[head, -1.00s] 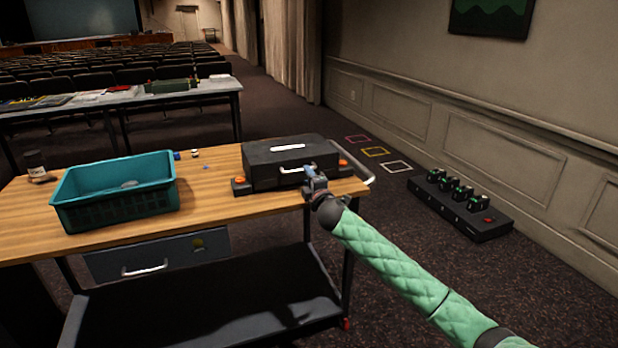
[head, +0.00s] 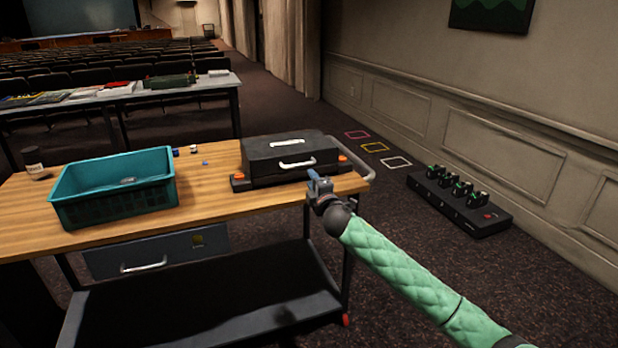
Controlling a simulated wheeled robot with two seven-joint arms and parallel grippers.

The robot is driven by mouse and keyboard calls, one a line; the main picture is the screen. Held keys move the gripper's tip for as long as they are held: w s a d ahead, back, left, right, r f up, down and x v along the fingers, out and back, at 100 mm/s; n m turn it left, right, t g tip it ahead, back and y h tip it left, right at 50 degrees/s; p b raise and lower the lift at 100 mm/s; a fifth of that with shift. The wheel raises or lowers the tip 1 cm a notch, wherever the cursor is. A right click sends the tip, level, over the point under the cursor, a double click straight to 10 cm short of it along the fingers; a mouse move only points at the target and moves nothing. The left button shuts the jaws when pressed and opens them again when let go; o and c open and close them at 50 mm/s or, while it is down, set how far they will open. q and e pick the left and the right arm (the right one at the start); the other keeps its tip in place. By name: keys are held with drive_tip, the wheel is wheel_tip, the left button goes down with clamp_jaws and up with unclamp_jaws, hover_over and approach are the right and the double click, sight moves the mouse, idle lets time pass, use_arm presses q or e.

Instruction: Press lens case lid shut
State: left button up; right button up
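The black lens case (head: 285,162) sits at the right end of the wooden cart top. Its lid (head: 268,147) lies down over the base, with a light handle on top and another on the front; I cannot tell whether a thin gap remains. Orange latches show at its sides, one at the right (head: 343,157). My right gripper (head: 318,180) is at the cart's front right edge, just in front of the case's right part and apart from it. Its fingers are small and blurred, so its opening is unclear. My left gripper is not in view.
A teal basket (head: 72,207) stands on the cart's left half, with a dark jar (head: 34,163) behind it. Small blue and white items (head: 194,149) lie between basket and case. The wood (head: 215,190) in front of them is clear. A drawer (head: 157,252) hangs below.

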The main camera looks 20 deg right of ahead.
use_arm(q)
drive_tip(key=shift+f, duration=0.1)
use_arm(e)
drive_tip(key=shift+s, duration=1.75)
drive_tip(key=shift+f, duration=0.1)
